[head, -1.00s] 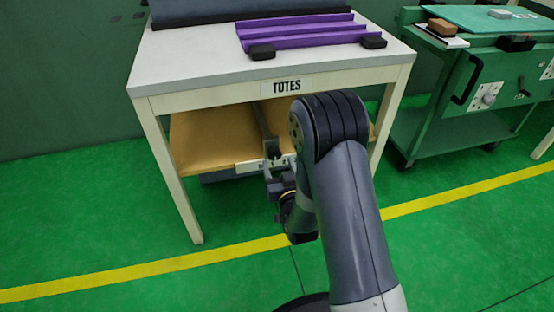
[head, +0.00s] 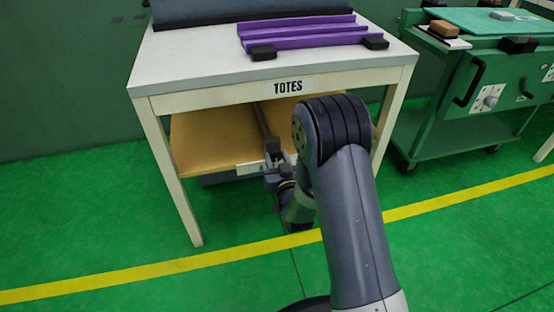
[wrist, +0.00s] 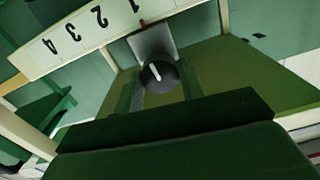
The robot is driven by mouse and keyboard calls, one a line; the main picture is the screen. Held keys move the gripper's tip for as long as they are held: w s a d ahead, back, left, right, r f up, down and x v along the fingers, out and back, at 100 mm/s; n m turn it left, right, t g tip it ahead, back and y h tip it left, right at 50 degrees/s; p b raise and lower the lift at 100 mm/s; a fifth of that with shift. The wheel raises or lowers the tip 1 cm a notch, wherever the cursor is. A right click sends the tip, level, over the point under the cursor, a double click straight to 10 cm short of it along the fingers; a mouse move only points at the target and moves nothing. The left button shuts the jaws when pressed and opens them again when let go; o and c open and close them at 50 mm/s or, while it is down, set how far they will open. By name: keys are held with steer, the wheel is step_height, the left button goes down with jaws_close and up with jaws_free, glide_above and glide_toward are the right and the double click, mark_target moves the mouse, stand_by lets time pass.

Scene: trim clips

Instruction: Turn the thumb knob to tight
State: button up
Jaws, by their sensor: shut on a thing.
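The thumb knob (wrist: 158,73) is dark and round with a white pointer line in the wrist view. The line points up and slightly left in that picture. My gripper (wrist: 160,83) has one finger on each side of the knob and is shut on it. A grey plate (wrist: 152,42) lies behind the knob. In the head view my gripper (head: 273,170) is under the table front, at the lower shelf; the knob is too small to make out clearly there.
A white strip (wrist: 75,38) with numbers and a small red mark (wrist: 143,23) is beyond the knob. The table (head: 190,70) marked TOTES holds a purple rack (head: 300,35). A green cart (head: 460,120) stands to the right. The floor in front is clear.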

steer(key=c, duration=0.3)
steer(key=shift+m, duration=0.5)
steer(key=o, duration=1)
steer(key=shift+s, duration=0.1)
steer(key=p+v, duration=0.2)
steer(key=v, duration=0.8)
steer(key=shift+s+d, duration=0.1)
steer(key=shift+s, duration=0.25)
steer(key=shift+w, duration=0.1)
